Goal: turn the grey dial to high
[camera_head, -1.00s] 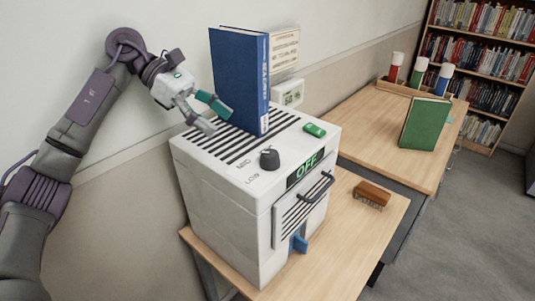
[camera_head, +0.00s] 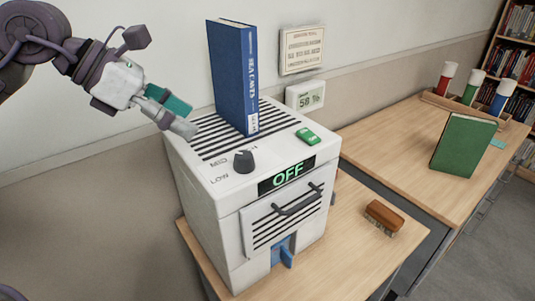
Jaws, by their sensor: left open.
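The grey dial (camera_head: 244,161) sits on top of a white box-shaped machine (camera_head: 199,206), near its front left corner. The labels LOW and MED show beside it; a further label is mostly hidden behind the dial. The front display (camera_head: 287,175) reads OFF in green. My left gripper (camera_head: 190,115) is open and empty, above the machine's back left part, to the left of and behind the dial, apart from it. My right gripper is not in view.
A blue book (camera_head: 231,80) stands upright on the machine's slotted top. A green switch (camera_head: 308,136) is at the top's right. A brown brush (camera_head: 383,217) lies on the table (camera_head: 352,238). A green book (camera_head: 461,145) stands on the further table.

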